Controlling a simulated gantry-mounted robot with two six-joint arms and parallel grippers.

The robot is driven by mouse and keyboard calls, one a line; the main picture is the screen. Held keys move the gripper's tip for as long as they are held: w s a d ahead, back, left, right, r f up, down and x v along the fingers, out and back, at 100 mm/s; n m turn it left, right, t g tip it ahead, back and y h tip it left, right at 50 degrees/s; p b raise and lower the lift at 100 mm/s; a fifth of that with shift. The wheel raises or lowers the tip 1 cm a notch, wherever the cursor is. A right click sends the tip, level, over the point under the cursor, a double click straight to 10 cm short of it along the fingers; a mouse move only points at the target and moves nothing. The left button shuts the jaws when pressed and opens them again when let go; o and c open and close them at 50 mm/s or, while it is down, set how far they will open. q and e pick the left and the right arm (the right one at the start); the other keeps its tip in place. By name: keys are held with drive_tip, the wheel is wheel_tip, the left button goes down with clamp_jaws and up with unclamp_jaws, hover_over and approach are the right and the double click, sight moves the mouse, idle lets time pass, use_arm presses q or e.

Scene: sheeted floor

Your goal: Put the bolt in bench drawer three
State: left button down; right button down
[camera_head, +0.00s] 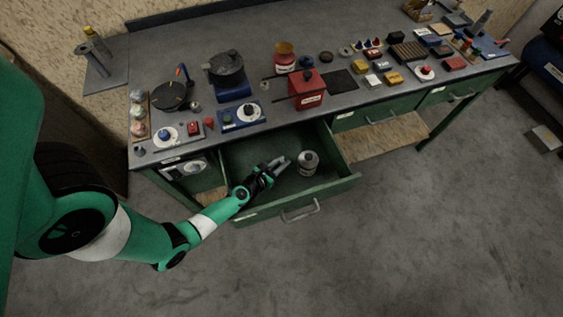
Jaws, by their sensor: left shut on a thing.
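The bench has an open green drawer (345,187), pulled out at the left of its front. Its number cannot be read. My left gripper (281,164) reaches over the drawer's front wall, low over the inside of the drawer. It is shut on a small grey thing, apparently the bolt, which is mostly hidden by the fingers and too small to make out. Whether it touches the drawer floor I cannot tell. A grey cylindrical can (308,162) stands upright in the drawer, just right of the fingertips. My right gripper is not in view.
Closed drawers, one in the middle (375,112) and one at the right (452,92), are in the bench front. The bench top (290,30) carries many items, including a red box (307,90) and a dark pot (226,68). The floor (430,220) in front is clear.

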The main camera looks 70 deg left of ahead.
use_arm(q)
drive_tip(key=shift+f, duration=0.2)
drive_tip(key=c, duration=0.8)
unclamp_jaws()
drive_tip(key=shift+o, duration=0.2)
drive_tip(key=shift+r, duration=0.1)
drive_tip(key=shift+s+d+r+p, duration=0.1)
drive_tip(key=shift+s+r+p, duration=0.1)
drive_tip(key=shift+r+p, duration=0.7)
drive_tip(key=p+v, duration=0.1)
drive_tip(key=v, duration=1)
drive_tip(key=shift+s+f, duration=0.25)
drive_tip(key=shift+w+d, duration=0.1)
